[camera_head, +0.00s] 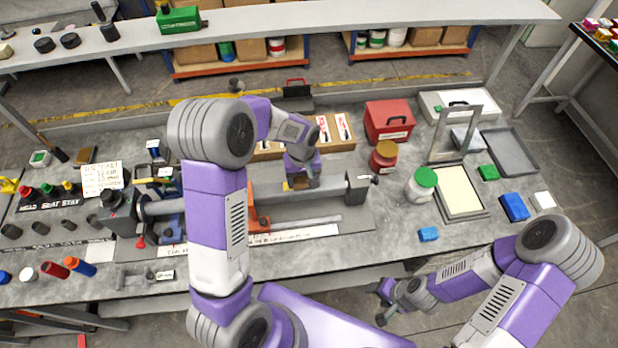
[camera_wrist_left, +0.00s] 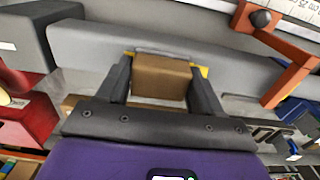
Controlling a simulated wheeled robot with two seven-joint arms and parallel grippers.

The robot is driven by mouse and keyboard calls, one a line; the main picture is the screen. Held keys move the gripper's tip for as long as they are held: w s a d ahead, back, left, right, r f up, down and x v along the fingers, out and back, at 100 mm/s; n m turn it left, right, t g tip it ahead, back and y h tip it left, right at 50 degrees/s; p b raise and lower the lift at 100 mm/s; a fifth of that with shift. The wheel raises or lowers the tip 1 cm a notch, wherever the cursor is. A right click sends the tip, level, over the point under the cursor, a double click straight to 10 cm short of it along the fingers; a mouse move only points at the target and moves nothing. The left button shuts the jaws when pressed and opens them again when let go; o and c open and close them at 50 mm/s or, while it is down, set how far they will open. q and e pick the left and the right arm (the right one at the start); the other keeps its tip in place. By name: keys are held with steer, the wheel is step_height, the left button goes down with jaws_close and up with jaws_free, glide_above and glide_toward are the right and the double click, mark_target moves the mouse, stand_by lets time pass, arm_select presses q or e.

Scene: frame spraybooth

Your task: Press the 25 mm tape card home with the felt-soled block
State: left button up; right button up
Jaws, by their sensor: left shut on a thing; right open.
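My left gripper (camera_head: 300,183) is low over the grey tube (camera_head: 325,197) that lies across the bench fixture. In the left wrist view the fingers (camera_wrist_left: 160,85) are shut on a brown block (camera_wrist_left: 162,78), one on each side. The block is at the tube; its underside is hidden, so I cannot tell whether it touches. Yellow edges, perhaps of the tape card (camera_wrist_left: 205,72), show beside the block, which hides the rest. My right gripper (camera_head: 382,303) is open and empty, in front of the bench edge.
An orange arm (camera_wrist_left: 288,82) stands close to the tube beside my left gripper. A red box (camera_head: 388,121), a red jar (camera_head: 384,156) and a green-lidded tub (camera_head: 421,184) stand right of the fixture. A framed screen (camera_head: 460,192) lies further right.

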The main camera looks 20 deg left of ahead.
arm_select(q)
steer(key=shift+s+a+f+b, duration=0.1)
steer(key=shift+s+a, duration=0.3)
steer(key=shift+a, duration=0.2)
steer(key=shift+s+a+r+b, duration=0.1)
steer(key=shift+s+a, duration=0.3)
steer(key=shift+a, duration=0.2)
steer(key=shift+s+a+f+b, duration=0.1)
steer(key=shift+s+a, duration=0.3)
steer(key=shift+a, duration=0.2)
steer(key=shift+w+d, duration=0.65)
steer(key=shift+d, duration=0.35)
steer(key=shift+w+d, duration=0.65)
steer(key=shift+d, duration=0.35)
steer(key=shift+w+d, duration=0.65)
steer(key=shift+d, duration=0.35)
step_height(320, 180, up, 7)
steer(key=p, duration=0.4)
steer(key=shift+r+p, duration=0.2)
steer(key=shift+p, duration=0.2)
steer(key=shift+f, duration=0.1)
